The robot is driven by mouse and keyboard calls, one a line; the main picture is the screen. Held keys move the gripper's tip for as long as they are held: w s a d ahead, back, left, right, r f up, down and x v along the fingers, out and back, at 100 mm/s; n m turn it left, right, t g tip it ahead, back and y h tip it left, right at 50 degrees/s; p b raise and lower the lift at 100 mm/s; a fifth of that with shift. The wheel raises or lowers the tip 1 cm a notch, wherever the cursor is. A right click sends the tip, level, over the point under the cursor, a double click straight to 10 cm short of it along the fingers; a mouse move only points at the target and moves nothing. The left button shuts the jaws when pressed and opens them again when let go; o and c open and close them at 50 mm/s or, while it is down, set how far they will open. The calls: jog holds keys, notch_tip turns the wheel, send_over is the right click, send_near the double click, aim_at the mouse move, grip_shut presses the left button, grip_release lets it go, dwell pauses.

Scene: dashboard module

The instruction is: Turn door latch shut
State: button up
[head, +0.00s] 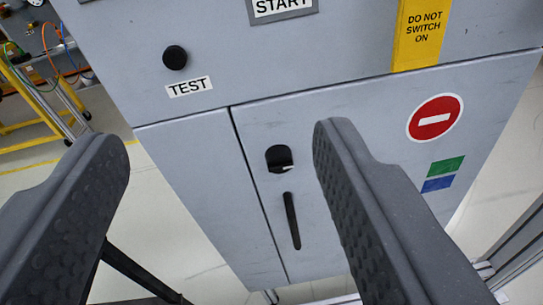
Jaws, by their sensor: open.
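The door (390,165) is the grey lower right panel of the cabinet, with a vertical seam at its left edge. The door latch (291,221) is a slim black bar, nearly upright and slightly tilted, low on the door near the seam. A round black lock (279,158) with a small light mark sits just above it. My gripper (228,150) is open and empty, its two dark textured fingers spread wide in front of the cabinet. The latch and lock show between the fingers, closer to the right finger. No contact with the latch shows.
Above the door are a black TEST knob (175,57), a START label (283,6) and a yellow DO NOT SWITCH ON label (418,32). A red no-entry sign (435,118) is on the door. A yellow frame with cables (45,95) stands at the left; pale floor lies around.

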jog(key=w+f+m+p, duration=0.1)
jog(key=w+f+p, duration=0.4)
jog(key=f, duration=0.6)
jog(key=t+h+p, duration=0.1)
jog(key=p, duration=0.1)
send_near(280, 165)
jog(key=shift+m, duration=0.4)
jog(key=shift+w+d+f+b, duration=0.1)
jog(key=shift+w+b, duration=0.45)
jog(key=shift+w, duration=1.5)
jog(key=shift+w+d+b, duration=0.1)
jog(key=shift+w+b, duration=0.4)
jog(key=shift+w, duration=1.6)
